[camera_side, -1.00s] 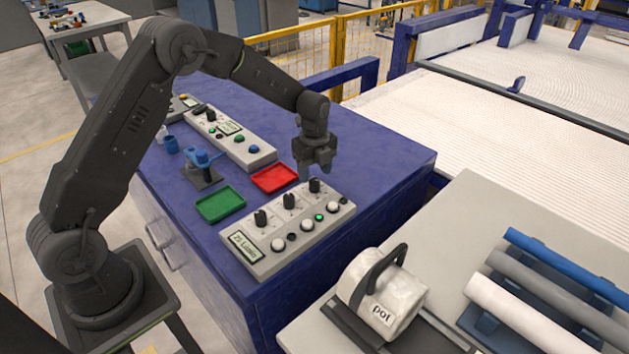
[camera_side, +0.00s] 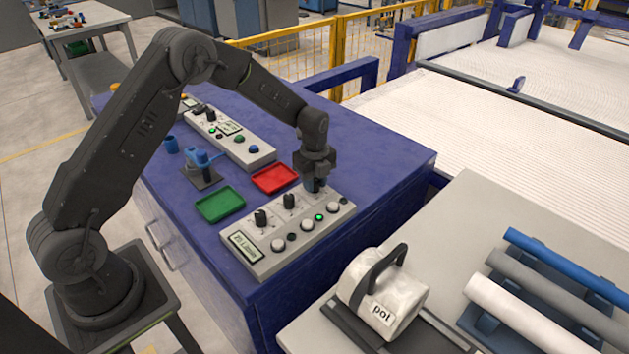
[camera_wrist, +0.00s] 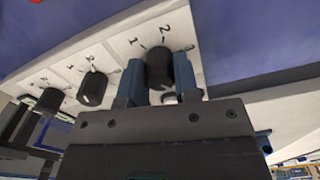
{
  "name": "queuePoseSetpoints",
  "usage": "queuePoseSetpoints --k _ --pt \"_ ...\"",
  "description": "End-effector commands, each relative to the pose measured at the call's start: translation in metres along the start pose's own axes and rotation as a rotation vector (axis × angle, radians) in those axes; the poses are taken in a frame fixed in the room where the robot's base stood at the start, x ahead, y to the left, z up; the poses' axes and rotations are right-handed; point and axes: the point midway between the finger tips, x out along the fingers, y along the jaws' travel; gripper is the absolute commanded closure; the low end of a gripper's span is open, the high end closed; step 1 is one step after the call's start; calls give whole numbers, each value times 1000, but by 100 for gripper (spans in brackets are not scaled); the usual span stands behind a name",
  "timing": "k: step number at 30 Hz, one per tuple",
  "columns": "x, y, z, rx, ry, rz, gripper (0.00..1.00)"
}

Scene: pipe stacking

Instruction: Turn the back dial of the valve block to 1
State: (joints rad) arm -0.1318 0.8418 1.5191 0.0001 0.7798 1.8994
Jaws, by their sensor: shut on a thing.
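A light grey panel (camera_side: 262,262) with three black dials and several buttons lies on the blue cabinet. I take it as the valve block; its label is too small to read surely. My gripper (camera_side: 315,184) points down at the panel's right-end dial, which it mostly hides in the side view. In the wrist view my gripper's blue fingers (camera_wrist: 160,82) are on both sides of this black dial (camera_wrist: 158,66), shut on it. The marks 1, 2 and 3 show around it. Its exact pointing is unclear. The middle dial (camera_side: 289,201) and left dial (camera_side: 261,217) stand free.
A red tray (camera_side: 275,178) and a green tray (camera_side: 220,205) lie behind the panel. A second button panel (camera_side: 228,137) and a blue valve-like part (camera_side: 203,158) stand further back. A white pot (camera_side: 385,295) and pipes (camera_side: 545,290) are at the front right.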

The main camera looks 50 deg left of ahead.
Motion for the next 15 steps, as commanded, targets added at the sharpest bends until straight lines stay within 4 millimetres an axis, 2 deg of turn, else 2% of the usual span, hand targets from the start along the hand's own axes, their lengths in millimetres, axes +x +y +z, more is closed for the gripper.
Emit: queuePoseSetpoints --k 1,4,15 --pt "0 0 0 0 0 0 85" --pt "0 0 0 0 0 1 94" --pt "0 0 0 -63 0 1 94"
